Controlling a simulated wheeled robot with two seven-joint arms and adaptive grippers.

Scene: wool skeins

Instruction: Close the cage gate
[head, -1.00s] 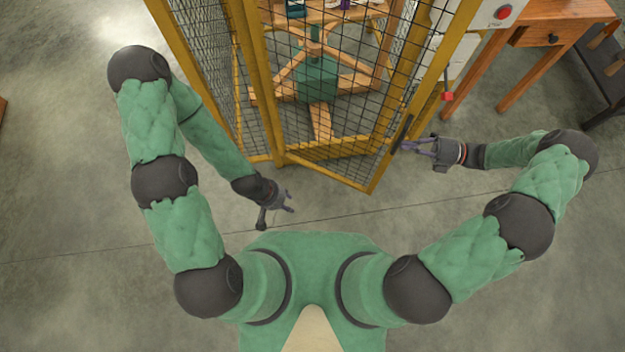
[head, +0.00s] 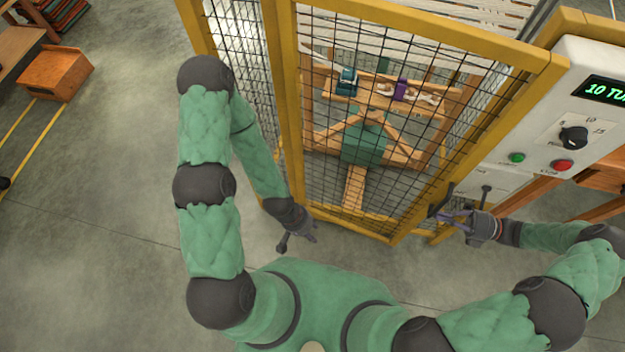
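The cage gate (head: 287,130) is a yellow-framed panel of black mesh on the front of the cage. Its lower right corner stands close to another yellow post (head: 440,236); I cannot tell whether a gap is left there. A dark handle (head: 441,201) sits on the gate's right edge. My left gripper (head: 312,232) is open and empty, low in front of the gate's left lower corner.
Behind the mesh stands a wooden winder (head: 355,187) with a green hub. A white control panel (head: 590,120) with a lit display, a knob, green and red buttons is at the right. A wooden box (head: 55,72) stands far left.

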